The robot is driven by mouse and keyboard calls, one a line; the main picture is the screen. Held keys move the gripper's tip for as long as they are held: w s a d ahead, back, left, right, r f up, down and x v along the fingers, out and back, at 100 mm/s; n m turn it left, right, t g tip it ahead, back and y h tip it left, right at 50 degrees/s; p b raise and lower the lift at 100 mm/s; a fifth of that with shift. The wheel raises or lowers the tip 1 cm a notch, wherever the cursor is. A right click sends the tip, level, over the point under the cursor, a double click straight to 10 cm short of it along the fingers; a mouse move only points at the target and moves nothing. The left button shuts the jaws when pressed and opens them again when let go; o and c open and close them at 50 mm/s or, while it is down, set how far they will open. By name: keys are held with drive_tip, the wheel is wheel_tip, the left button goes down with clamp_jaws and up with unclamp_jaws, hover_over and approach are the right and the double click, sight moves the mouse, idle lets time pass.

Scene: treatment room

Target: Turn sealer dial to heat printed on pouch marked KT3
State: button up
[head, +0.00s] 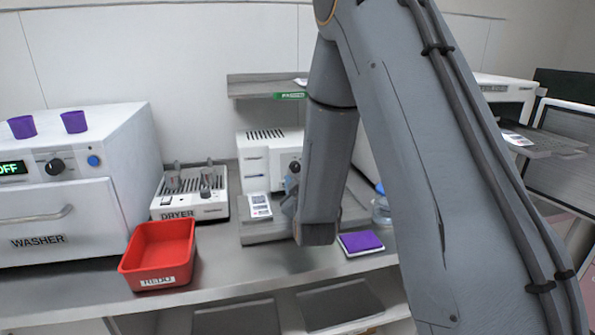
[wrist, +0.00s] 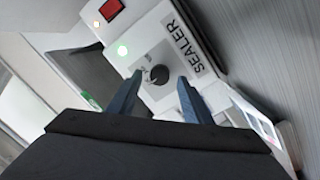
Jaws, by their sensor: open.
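The sealer (head: 256,160) is a white box at the back of the counter; its black SEALER label shows in the wrist view (wrist: 196,56). Its dark round dial (wrist: 159,75) has a light pointer mark; printed heat values are too small to read. The dial also shows in the head view (head: 295,166). My gripper (wrist: 160,79) is open and empty, its blue fingers on either side of the dial in the picture; contact cannot be told. A white printed pouch (head: 260,206) lies in front of the sealer. Another printed pouch (head: 517,139) lies at the right. No KT3 mark is legible.
A red REDO bin (head: 160,252), a DRYER (head: 190,195) and a WASHER (head: 60,190) stand to the left. A purple-topped pad (head: 361,242) lies near my arm.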

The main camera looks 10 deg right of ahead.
drive_tip(key=shift+w+d, duration=0.1)
drive_tip(key=shift+w, duration=0.55)
drive_tip(key=c, duration=1.1)
drive_tip(key=shift+o, duration=0.2)
